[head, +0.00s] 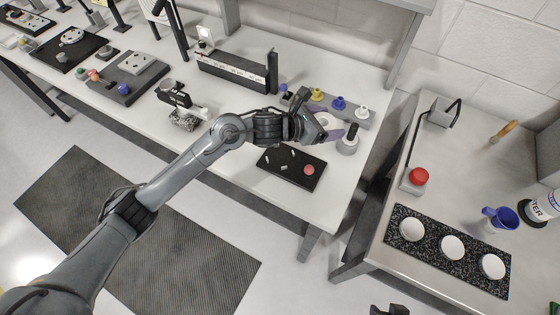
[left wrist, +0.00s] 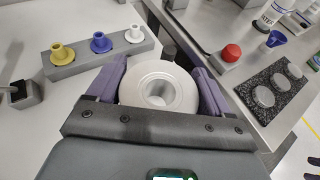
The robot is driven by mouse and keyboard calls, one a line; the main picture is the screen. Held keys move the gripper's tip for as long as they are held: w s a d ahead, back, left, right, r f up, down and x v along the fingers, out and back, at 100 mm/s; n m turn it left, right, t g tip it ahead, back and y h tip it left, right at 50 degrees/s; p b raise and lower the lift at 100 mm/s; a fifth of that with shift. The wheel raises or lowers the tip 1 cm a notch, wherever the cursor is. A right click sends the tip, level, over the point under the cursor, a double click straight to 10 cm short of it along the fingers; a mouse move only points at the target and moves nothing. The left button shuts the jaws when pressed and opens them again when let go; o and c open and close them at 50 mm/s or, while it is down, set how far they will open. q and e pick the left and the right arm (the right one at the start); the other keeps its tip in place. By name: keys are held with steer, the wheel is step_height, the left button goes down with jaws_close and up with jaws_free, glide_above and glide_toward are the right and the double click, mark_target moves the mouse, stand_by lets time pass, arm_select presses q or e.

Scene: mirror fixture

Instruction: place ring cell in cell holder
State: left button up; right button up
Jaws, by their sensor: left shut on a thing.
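The ring cell (left wrist: 158,88) is a thick white ring with a round central hole. My left gripper (head: 330,134) is shut on it, with its purple fingers on either side of the ring in the left wrist view (left wrist: 160,90). In the head view the white ring (head: 325,119) is partly hidden by the gripper.
A grey block with yellow, blue and white flanged pieces (head: 338,104) stands behind the gripper. A black tray (head: 270,160) with small parts and a red disc lies in front. The right table holds a red button (head: 419,176) and a speckled plate (head: 430,252) with white discs.

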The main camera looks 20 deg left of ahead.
arm_select(q)
glide_above(285, 156)
steer(key=shift+m+h, duration=0.3)
step_height(285, 156, down, 7)
steer(key=shift+r+p, duration=0.2)
steer(key=shift+p, duration=0.2)
steer(key=shift+s+f, duration=0.1)
steer(key=shift+f, duration=2)
steer(key=shift+f+b, duration=0.2)
steer(key=shift+b, duration=0.15)
steer(key=o, duration=1.1)
steer(key=shift+g, duration=0.3)
steer(key=shift+r, duration=0.1)
